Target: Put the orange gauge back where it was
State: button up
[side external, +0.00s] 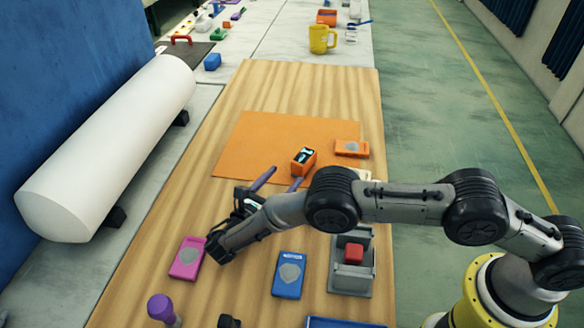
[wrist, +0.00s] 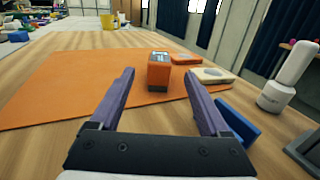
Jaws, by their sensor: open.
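The orange gauge (side external: 303,161) is a small block with a dark lit display on top. It stands on the orange mat (side external: 245,135) near the mat's right front part. My gripper (side external: 283,178) is open and low over the table, with its purple fingers pointing toward the gauge. In the wrist view the gauge (wrist: 159,77) appears ahead, between the two spread fingertips, and nothing is held. A flat orange piece with a grey patch (side external: 352,148) lies at the mat's right edge, just right of the gauge.
Similar pink (side external: 187,258) and blue (side external: 289,275) flat pieces lie nearer the camera. A grey holder (side external: 350,280) with a red block stands at right. A pale flat piece (wrist: 212,75) lies right of the gauge. A white roll (side external: 110,140) runs along the left. The mat's left is clear.

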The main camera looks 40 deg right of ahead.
jog(key=shift+v, duration=0.75)
jog(key=s+d+r+m+g+y, duration=0.3)
jog(key=s+d+r+m+y, duration=0.15)
jog(key=d+r, duration=0.45)
jog(key=s+d+r+m+g+y, duration=0.35)
jog(key=s+d+r+m, duration=0.35)
jog(key=r, duration=0.4)
jog(key=s+d+r+m+t+y, duration=0.1)
jog(key=s+m+y, duration=0.3)
jog(key=s, duration=0.6)
jog(key=s+d+r+m+t+y, duration=0.1)
jog(key=s+r+m+t+y, duration=0.1)
jog(key=s+m+t+y, duration=0.2)
jog(key=s+m, duration=0.3)
jog(key=s, duration=0.4)
jog(key=shift+s+d+y, duration=0.3)
